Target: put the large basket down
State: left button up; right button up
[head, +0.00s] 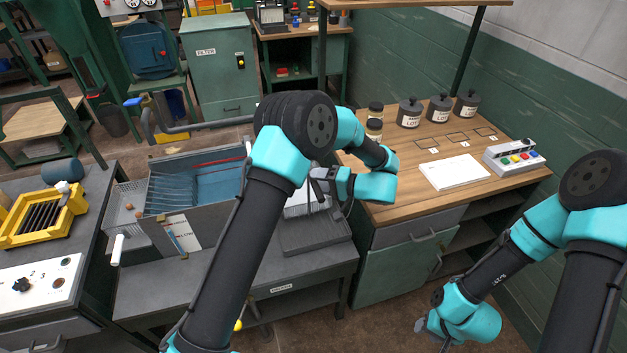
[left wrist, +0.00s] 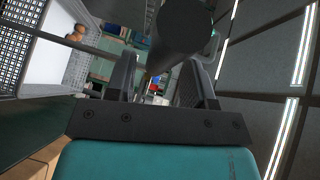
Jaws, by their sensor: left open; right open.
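A pale basket-like piece (head: 304,203), mostly hidden behind my left arm, stands at the grey ribbed tray (head: 312,236); I cannot tell if it is the large basket. My left gripper (head: 318,184) is open just above it. In the left wrist view a dark cylinder (left wrist: 186,28) shows between or beyond the open fingers (left wrist: 158,85); I cannot tell if they touch it. A pale container with mesh sides (left wrist: 55,62) is at the left of that view. A small wire basket (head: 127,206) with a white handle sits left of the tank. My right gripper (head: 436,331) is open, low and away from the tables.
A grey tank (head: 183,231) with blue liquid stands left of my left arm. A yellow frame (head: 42,216) and a control panel (head: 42,283) are further left. The wooden bench (head: 401,191) holds dark labelled weights, jars, a white plate (head: 454,172) and a button box (head: 514,155).

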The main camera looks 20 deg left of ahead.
pick_arm(q)
jog(key=s+d+r, duration=0.1)
jog(key=d, duration=0.8)
jog(key=shift+d+r, duration=0.25)
jog(key=shift+d, duration=0.1)
